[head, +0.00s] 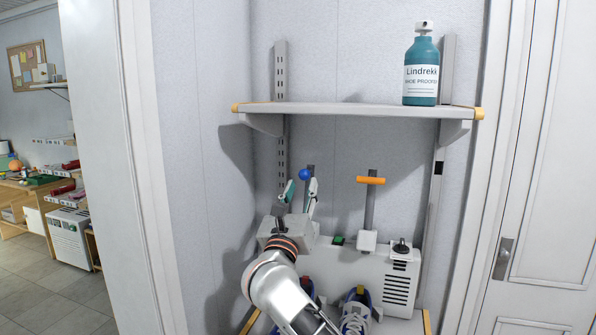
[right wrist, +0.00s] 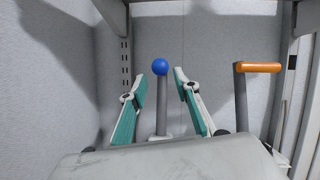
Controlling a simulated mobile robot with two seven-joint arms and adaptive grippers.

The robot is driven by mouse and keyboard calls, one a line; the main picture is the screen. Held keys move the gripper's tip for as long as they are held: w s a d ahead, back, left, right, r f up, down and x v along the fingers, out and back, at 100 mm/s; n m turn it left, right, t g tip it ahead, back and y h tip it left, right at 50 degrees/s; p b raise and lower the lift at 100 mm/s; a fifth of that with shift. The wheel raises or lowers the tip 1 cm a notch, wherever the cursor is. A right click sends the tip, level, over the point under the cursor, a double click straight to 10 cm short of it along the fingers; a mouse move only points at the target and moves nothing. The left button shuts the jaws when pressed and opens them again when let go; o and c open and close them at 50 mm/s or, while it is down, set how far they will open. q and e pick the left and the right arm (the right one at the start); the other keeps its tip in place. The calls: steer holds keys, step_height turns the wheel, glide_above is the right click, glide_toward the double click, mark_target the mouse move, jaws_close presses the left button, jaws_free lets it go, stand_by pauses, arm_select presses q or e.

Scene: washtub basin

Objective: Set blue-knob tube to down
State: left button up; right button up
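The blue-knob tube (head: 305,174) stands upright on the white unit, with a round blue ball on top of a grey tube. In the right wrist view the blue knob (right wrist: 160,67) and its tube show between my fingers, apart from both. My right gripper (head: 301,184) is open, with its teal-padded fingers spread on either side of the tube. In the right wrist view the right gripper (right wrist: 160,82) also shows open and empty. The lower part of the tube is partly hidden by my gripper in the head view. My left gripper is in neither view.
An orange-handled tube (head: 370,181) stands upright to the right. A white unit (head: 345,268) has a green switch (head: 338,240) and a black knob (head: 402,246). Shoes (head: 356,312) sit below. A shelf (head: 350,110) with a teal bottle (head: 421,75) overhangs.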

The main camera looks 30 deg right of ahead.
mark_target(308, 170)
steer(key=p+x, duration=0.1)
steer(key=x, duration=0.6)
steer(key=shift+s+d, duration=0.1)
jaws_close()
